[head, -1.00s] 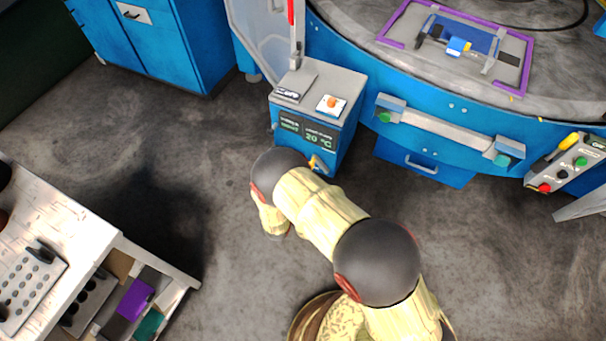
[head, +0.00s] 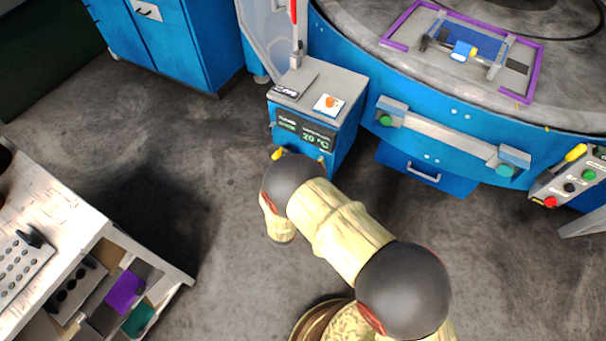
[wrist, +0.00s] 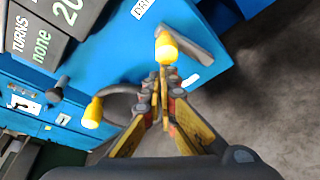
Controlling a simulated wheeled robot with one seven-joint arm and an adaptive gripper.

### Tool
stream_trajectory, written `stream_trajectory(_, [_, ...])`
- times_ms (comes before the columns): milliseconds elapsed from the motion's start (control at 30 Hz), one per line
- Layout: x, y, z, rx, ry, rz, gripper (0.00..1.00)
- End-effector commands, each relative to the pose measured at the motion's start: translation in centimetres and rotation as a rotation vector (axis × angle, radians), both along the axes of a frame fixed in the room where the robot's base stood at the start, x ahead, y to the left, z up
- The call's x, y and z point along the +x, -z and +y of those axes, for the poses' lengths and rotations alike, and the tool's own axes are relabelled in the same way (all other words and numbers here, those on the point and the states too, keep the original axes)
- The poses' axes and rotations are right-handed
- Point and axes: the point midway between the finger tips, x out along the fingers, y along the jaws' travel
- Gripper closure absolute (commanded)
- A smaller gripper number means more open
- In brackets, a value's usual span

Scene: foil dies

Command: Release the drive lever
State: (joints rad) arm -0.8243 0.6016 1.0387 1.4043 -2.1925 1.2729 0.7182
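A grey lever (wrist: 188,44) with a yellow knob (wrist: 167,48) sits on the blue front of a machine, by a partly cut-off label reading "DRI" (wrist: 143,8), in the wrist view. My gripper (wrist: 164,76) points at this knob. Its fingertips are close together, just below the knob in the picture, and they do not straddle it. Whether they touch the knob is hard to tell.
Another yellow knob (wrist: 93,113) on a dark curved handle is left of my fingers. A display (wrist: 60,15) is at the upper left. In the head view, a round blue machine (head: 455,120) is at right and a workbench with an open drawer (head: 150,260) at lower left.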

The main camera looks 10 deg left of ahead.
Motion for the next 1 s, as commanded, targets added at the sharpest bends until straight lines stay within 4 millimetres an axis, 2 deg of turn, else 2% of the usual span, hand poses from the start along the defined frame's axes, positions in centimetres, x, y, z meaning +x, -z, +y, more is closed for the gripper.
stream_trajectory(433, [-0.4,-0.8,-1.4,-0.002,0.003,-0.001,1.00])
stream_trajectory(1000, [-0.4,-1.0,-1.7,-0.003,0.006,-0.003,1.00])
